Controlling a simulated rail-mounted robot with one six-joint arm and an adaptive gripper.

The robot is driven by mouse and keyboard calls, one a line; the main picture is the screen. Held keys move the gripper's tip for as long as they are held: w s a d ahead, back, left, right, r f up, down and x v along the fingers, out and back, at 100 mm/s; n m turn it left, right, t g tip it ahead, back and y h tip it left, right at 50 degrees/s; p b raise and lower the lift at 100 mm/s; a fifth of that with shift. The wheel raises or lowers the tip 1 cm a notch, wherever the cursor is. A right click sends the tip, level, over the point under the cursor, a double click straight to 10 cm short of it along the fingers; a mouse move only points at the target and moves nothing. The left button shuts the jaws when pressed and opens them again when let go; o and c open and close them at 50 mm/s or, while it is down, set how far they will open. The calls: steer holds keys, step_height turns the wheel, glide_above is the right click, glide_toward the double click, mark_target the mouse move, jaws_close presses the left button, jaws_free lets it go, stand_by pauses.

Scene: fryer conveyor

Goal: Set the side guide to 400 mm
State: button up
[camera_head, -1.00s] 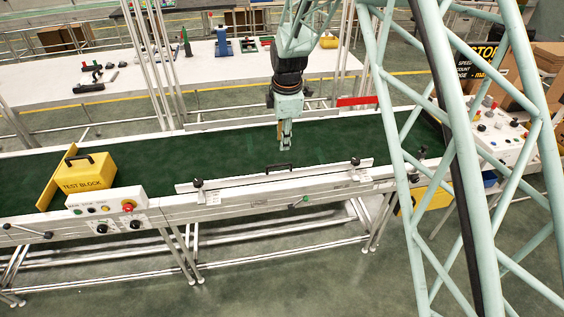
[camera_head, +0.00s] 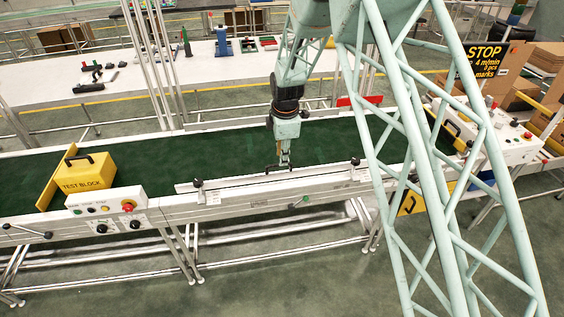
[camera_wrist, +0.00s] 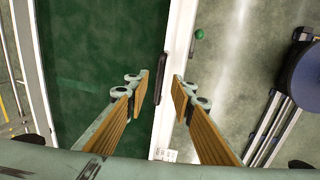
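The near side guide (camera_head: 235,181) is a long pale rail along the front edge of the green conveyor belt (camera_head: 215,150). A black handle (camera_head: 272,169) stands at its middle, with a black knob (camera_head: 197,184) near its left end and another knob (camera_head: 355,162) near its right end. My gripper (camera_head: 284,162) points down at the handle. In the wrist view my gripper (camera_wrist: 164,88) is open, its wood-coloured pads on either side of the handle (camera_wrist: 160,85), with gaps visible. I cannot tell how far down the fingers reach. No scale reading is legible.
A yellow test block (camera_head: 87,174) sits on the belt at left, beside a yellow bar (camera_head: 62,178). A control box (camera_head: 105,210) with a red button is at the front left. A far rail (camera_head: 240,121) runs behind the belt. The belt between block and gripper is clear.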

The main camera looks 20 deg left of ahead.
steer(key=shift+w+a+f, duration=0.1)
steer(key=shift+w+f, duration=0.1)
steer(key=shift+f, duration=0.8)
steer(key=shift+w+a+f, duration=0.1)
steer(key=shift+w+f, duration=0.05)
steer(key=shift+f, duration=0.8)
steer(key=shift+c, duration=0.7)
jaws_close()
